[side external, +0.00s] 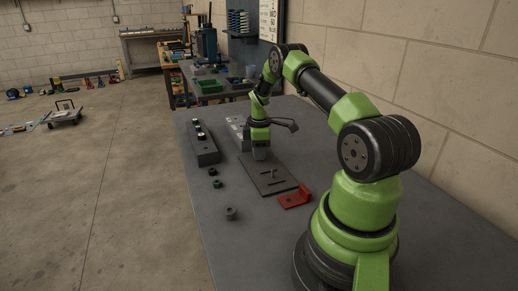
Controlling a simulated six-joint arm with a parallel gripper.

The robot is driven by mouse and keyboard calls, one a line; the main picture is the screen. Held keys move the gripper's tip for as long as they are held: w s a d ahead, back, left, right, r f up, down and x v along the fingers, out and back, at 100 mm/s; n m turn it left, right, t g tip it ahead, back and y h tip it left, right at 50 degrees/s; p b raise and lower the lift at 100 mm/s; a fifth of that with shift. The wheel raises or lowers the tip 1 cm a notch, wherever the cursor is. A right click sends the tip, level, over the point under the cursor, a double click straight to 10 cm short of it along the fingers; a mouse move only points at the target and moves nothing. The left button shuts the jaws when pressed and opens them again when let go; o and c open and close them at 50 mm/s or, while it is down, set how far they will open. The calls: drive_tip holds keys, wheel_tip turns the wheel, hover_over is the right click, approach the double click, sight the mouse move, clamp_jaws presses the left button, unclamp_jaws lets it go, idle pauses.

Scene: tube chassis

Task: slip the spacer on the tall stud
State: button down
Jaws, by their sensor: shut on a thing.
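My gripper (260,154) points down just over the far edge of a dark flat plate (255,181). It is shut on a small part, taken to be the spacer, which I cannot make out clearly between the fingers. The plate lies on the grey table and carries small upright studs (273,173) near its middle. They stand in front and to the right of the gripper, apart from it. Which stud is the tall one is hard to tell at this size.
A red bracket (296,196) lies at the plate's right corner. A short grey cylinder (231,213) and small dark green parts (217,183) stand left of the plate. A long grey block (203,148) with several pieces sits further back. The table (245,254) front is clear.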

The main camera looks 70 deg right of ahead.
idle(0.3)
drive_tip(key=shift+r, duration=2.5)
drive_tip(key=c, duration=0.9)
unclamp_jaws()
drive_tip(key=shift+r, duration=0.1)
wheel_tip(320, 180, up, 10)
drive_tip(key=shift+f, duration=0.1)
